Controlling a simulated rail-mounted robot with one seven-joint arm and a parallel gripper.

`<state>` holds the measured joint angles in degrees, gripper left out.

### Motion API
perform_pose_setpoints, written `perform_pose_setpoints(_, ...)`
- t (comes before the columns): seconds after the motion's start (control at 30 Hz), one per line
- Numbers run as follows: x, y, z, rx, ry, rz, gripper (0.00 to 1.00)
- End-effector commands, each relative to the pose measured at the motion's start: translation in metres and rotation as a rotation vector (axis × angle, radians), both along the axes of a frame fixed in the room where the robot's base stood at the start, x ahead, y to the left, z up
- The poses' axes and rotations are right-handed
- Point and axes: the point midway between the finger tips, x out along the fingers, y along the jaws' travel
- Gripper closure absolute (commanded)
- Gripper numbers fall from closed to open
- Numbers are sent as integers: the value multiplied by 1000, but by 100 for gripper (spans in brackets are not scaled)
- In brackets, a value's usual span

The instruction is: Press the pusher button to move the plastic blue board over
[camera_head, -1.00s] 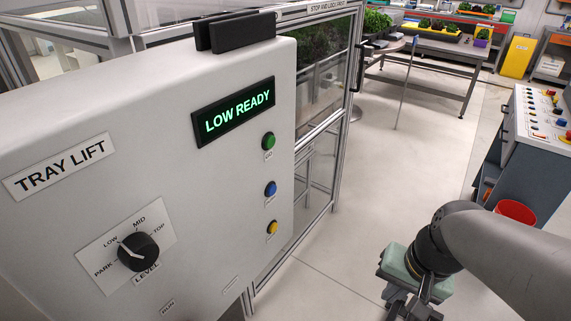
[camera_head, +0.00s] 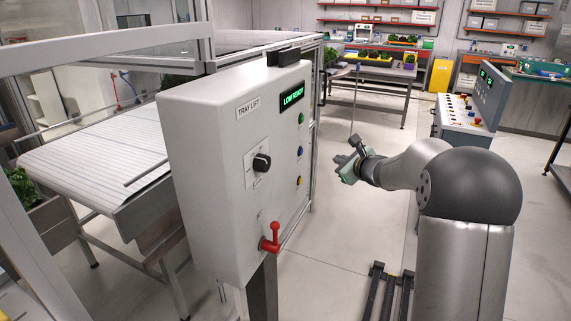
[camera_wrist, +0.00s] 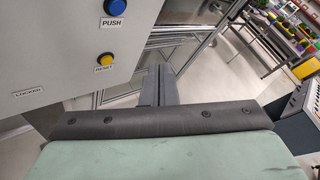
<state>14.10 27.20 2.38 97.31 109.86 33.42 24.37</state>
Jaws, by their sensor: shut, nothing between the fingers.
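The grey tray lift panel (camera_head: 215,180) stands in the middle of the head view. Its side face has a green button (camera_head: 302,118), a blue button (camera_head: 300,151) and a yellow button (camera_head: 299,181). In the wrist view the blue button (camera_wrist: 114,7) is labelled PUSH and the yellow one (camera_wrist: 105,59) RESET. The display (camera_head: 292,96) reads LOW READY. My gripper (camera_head: 341,162) is shut and empty, apart from the panel and to the right of the buttons. Its fingers (camera_wrist: 160,78) show below and right of both buttons in the wrist view. I cannot make out a blue board.
A red lever (camera_head: 270,240) and a black level knob (camera_head: 261,162) stick out from the panel. A white slatted conveyor (camera_head: 90,155) lies to the left. A second console (camera_head: 465,115) stands right of my gripper. The floor between is clear.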

Motion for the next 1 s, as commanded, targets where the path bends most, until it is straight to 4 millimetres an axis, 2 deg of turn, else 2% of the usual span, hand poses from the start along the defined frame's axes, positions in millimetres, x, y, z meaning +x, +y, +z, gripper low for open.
perform_pose_setpoints(0.13, 7, -9, 0, 38, -1, -35, 100)
perform_pose_setpoints(0.53, 9, -4, 0, 37, -1, -34, 100)
perform_pose_setpoints(0.67, 14, 7, 0, 37, -1, -31, 100)
perform_pose_setpoints(1.0, 35, 50, 0, 38, -1, -32, 100)
